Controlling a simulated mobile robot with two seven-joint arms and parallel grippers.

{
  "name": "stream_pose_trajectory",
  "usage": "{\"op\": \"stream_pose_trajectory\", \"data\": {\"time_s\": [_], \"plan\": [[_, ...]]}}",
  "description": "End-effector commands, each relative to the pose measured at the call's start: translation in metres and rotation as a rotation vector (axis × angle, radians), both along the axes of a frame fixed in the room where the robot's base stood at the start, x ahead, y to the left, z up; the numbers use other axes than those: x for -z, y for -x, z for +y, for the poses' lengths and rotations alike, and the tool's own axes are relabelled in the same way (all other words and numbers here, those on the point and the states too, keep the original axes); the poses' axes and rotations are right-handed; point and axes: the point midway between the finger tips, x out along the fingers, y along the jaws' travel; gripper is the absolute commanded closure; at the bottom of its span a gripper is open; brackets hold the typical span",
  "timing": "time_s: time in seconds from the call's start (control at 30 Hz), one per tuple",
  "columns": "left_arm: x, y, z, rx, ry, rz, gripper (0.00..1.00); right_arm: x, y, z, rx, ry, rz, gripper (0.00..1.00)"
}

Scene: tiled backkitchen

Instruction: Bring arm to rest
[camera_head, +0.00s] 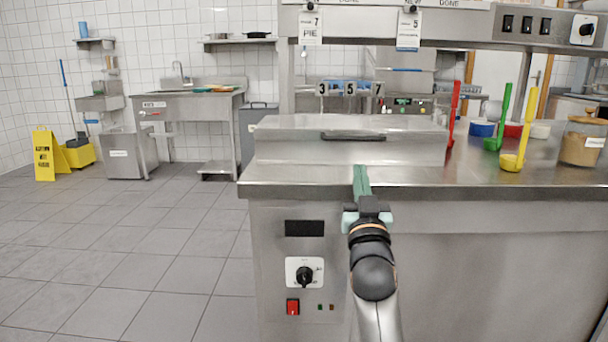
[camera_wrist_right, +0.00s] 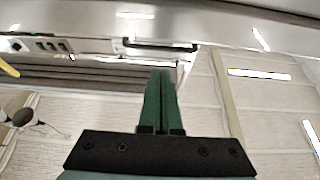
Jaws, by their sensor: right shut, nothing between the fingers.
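My right gripper (camera_head: 362,181) is in the middle of the head view, in front of the steel counter (camera_head: 500,190) and just below the closed lidded unit (camera_head: 345,150) with a dark handle. Its green fingers are together with nothing between them. In the right wrist view the two green fingers (camera_wrist_right: 160,100) point up and lie against each other. The right arm comes up from the bottom of the head view. My left gripper is not in either view.
A red ladle (camera_head: 454,112), a green ladle (camera_head: 503,115), a yellow ladle (camera_head: 525,130) and a jar (camera_head: 583,140) stand on the counter at right. The tiled floor at left is open, up to a yellow wet-floor sign (camera_head: 45,155) and a sink table (camera_head: 190,105).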

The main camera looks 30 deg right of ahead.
Motion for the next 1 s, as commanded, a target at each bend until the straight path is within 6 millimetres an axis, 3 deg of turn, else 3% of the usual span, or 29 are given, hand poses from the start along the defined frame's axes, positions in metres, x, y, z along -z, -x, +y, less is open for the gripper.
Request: {"op": "stream_pose_trajectory", "data": {"time_s": [0.17, 0.27, 0.37, 0.47, 0.6, 0.7, 0.83, 1.0], "plan": [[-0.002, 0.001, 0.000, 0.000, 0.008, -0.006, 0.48, 0.001, 0.000, 0.001, -0.003, 0.006, 0.000, 1.00], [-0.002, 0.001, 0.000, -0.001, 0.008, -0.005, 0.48, 0.004, 0.005, 0.013, -0.029, 0.051, -0.003, 1.00], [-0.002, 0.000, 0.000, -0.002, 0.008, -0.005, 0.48, 0.011, 0.017, 0.045, -0.101, 0.151, -0.021, 1.00], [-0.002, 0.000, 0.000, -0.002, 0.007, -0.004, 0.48, 0.024, 0.039, 0.094, -0.223, 0.274, -0.052, 1.00], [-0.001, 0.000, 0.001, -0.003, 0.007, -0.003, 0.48, 0.044, 0.087, 0.168, -0.431, 0.395, -0.118, 1.00], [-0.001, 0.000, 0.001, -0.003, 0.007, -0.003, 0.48, 0.055, 0.128, 0.210, -0.571, 0.429, -0.172, 1.00], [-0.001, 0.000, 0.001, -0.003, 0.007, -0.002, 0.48, 0.061, 0.179, 0.248, -0.720, 0.421, -0.241, 1.00], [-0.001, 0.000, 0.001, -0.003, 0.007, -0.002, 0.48, 0.058, 0.242, 0.275, -0.872, 0.348, -0.328, 1.00]]}}
